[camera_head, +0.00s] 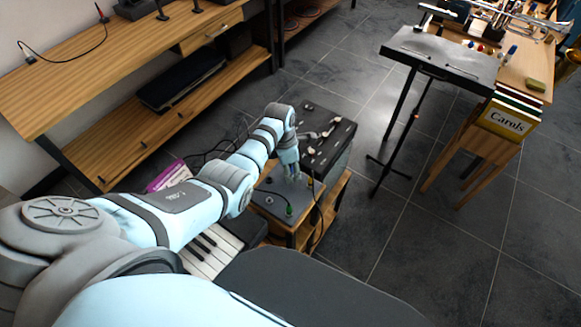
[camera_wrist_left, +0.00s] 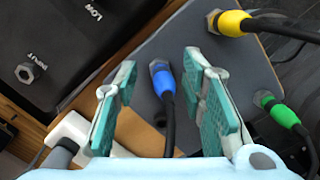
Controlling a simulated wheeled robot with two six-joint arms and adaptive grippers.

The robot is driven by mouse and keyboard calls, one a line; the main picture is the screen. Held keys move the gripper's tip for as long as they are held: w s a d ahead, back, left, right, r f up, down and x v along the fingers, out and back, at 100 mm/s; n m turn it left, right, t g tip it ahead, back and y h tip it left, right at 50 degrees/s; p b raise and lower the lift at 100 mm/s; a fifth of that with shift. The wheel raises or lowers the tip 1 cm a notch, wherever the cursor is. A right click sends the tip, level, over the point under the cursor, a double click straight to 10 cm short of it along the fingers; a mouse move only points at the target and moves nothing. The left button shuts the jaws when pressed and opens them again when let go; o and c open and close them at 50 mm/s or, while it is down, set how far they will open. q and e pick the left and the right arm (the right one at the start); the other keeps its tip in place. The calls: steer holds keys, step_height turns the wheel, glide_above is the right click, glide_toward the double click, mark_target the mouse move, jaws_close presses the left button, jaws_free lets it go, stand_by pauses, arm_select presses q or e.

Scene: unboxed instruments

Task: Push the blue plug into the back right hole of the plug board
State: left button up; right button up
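The grey plug board (camera_head: 267,208) lies on a small wooden stand in the head view, below my left gripper (camera_head: 290,170). In the left wrist view, the blue plug (camera_wrist_left: 164,86) is between the two spread green-padded fingers of my left gripper (camera_wrist_left: 165,95), with a gap on each side. A metal ring shows at its tip, against the board (camera_wrist_left: 185,45); I cannot tell how deep it sits. Its black cable runs toward the wrist. A dark round spot on the board, beside the cable, is partly hidden. My right gripper is not in view.
The yellow plug (camera_wrist_left: 234,23) and green plug (camera_wrist_left: 283,114) sit at metal sockets on the board with trailing cables. A black amplifier box (camera_head: 330,135) stands behind the board. A piano keyboard (camera_head: 212,250) is close in front. Open floor lies to the right.

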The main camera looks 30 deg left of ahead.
arm_select(q)
step_height(320, 180, up, 12)
steer(key=a, duration=0.1)
steer(key=shift+s, duration=0.4)
